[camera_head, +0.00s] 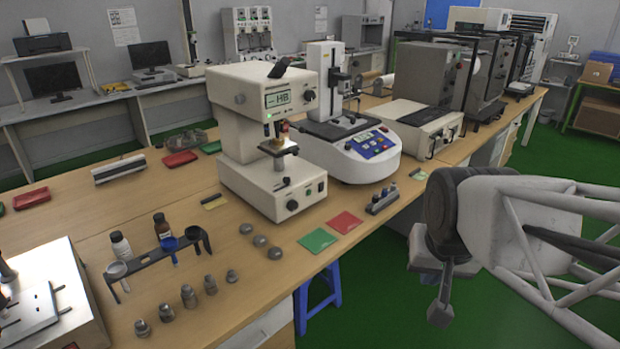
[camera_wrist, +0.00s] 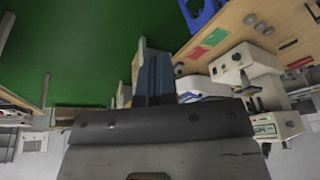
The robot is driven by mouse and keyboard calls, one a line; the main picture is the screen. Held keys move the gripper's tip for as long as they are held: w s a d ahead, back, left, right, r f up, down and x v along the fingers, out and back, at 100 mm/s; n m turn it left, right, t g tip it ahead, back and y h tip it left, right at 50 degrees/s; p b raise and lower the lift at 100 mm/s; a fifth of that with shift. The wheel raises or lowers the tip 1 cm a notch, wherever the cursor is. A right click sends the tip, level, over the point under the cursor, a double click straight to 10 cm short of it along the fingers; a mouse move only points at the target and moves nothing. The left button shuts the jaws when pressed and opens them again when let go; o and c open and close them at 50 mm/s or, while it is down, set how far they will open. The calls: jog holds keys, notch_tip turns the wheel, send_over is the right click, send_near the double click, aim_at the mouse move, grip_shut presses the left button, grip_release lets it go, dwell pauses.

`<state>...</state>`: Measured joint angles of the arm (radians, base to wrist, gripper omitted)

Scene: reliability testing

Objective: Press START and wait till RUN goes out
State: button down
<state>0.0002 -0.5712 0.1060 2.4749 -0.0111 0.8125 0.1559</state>
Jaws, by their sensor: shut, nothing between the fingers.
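A cream hardness tester (camera_head: 255,160) stands on the wooden bench; its display (camera_head: 278,98) reads "-- HB". A small green light glows below the display. Small buttons (camera_head: 314,188) sit on the front of its base, one of them green. Their labels are too small to read, so I cannot tell which is START or RUN. My gripper (camera_head: 440,312) hangs at the right, beyond the bench's front edge, well apart from the tester. In the wrist view its blue-grey fingers (camera_wrist: 155,65) are together and empty, and the tester (camera_wrist: 250,65) shows at the right.
A white machine with a blue keypad (camera_head: 372,143) stands right of the tester. Green (camera_head: 317,240) and red (camera_head: 345,222) cards, a small block with pegs (camera_head: 382,200) and several metal pieces (camera_head: 188,296) lie near the front edge. A blue stool (camera_head: 318,292) is below. Open floor lies under my gripper.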

aim_at(309, 193)
jog(key=w+a+f+m+t, duration=0.2)
jog(key=w+f+m+t, duration=0.15)
jog(key=w, duration=0.95)
jog(key=w+a+f+m+t+y, duration=0.15)
jog(key=w+m, duration=0.25)
jog(key=w, duration=1)
jog(key=w+a+f+m+t+h, duration=0.1)
jog(key=w+f+m+t, duration=0.25)
jog(key=w, duration=0.95)
jog(key=w+a+f+m+t, duration=0.2)
jog(key=w+f+m, duration=0.1)
jog(key=w+f, duration=0.3)
jog(key=w+a+f+m+t+y, duration=0.1)
jog(key=w+a+f+m+t, duration=0.1)
jog(key=w+f+m, duration=0.2)
jog(key=w+a+f+m+t+y, duration=0.1)
jog(key=w+a+f+m+t, duration=0.1)
jog(key=w+f, duration=0.6)
jog(key=shift+w+a+f+m, duration=0.15)
jog(key=shift+f+m, duration=0.2)
jog(key=shift+f, duration=0.15)
jog(key=shift+w+a+f+m, duration=0.1)
jog(key=shift+a+f+m, duration=0.15)
jog(key=shift+f, duration=0.2)
jog(key=shift+w+a+f+m, duration=0.1)
jog(key=shift+w+f+m, duration=0.05)
jog(key=shift+f+m, duration=0.3)
jog(key=shift+w+a+f+m+t, duration=0.15)
jog(key=shift+f+m+t, duration=0.1)
jog(key=shift+f, duration=0.45)
